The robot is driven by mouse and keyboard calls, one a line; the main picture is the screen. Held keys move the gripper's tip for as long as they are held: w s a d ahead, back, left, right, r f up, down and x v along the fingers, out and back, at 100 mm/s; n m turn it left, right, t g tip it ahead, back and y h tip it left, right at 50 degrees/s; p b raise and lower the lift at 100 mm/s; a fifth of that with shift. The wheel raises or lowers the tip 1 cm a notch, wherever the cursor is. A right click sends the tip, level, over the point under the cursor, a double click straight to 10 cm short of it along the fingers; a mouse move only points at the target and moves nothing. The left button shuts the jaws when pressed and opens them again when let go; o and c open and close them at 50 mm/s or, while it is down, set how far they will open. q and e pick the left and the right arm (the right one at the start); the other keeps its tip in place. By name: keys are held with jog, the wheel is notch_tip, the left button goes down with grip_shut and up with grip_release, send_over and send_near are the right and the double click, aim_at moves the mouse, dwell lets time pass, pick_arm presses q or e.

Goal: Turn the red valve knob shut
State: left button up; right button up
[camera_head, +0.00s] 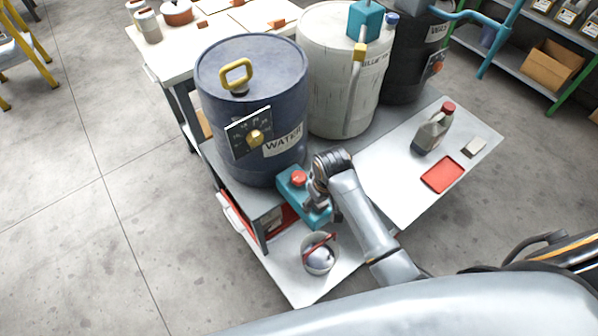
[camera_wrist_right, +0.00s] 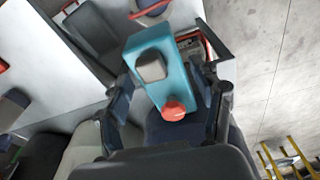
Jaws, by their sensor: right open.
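The red valve knob (camera_head: 299,177) sits on the upper left part of a teal box (camera_head: 290,190) in front of the blue WATER barrel. My right gripper (camera_head: 316,202) is at the box's right side, just right of the knob; its fingers are partly hidden in the head view. In the right wrist view the red knob (camera_wrist_right: 173,109) is at the near end of the teal box (camera_wrist_right: 157,50), beside a grey block (camera_wrist_right: 152,68). There my right gripper (camera_wrist_right: 167,112) is open, a finger on either side of the knob and box. I cannot tell whether they touch. My left gripper is not in view.
The blue barrel (camera_head: 250,80) with a yellow handle and dial stands close behind the box. A white barrel (camera_head: 340,75) stands beside it. A bucket (camera_head: 319,254) with a red handle stands below.

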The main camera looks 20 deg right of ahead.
jog(key=w+a+r, duration=0.1)
jog(key=w+r, duration=0.3)
jog(key=w, duration=0.3)
notch_tip(320, 180, up, 6)
jog(key=n+g, duration=0.1)
send_over(299, 176)
notch_tip(299, 176, down, 14)
jog(key=shift+r+b, duration=0.15)
jog(key=shift+b, duration=0.9)
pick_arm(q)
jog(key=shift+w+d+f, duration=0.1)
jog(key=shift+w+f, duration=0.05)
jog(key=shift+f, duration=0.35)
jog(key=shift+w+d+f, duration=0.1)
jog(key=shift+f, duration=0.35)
pick_arm(e)
jog(key=c, duration=1.2)
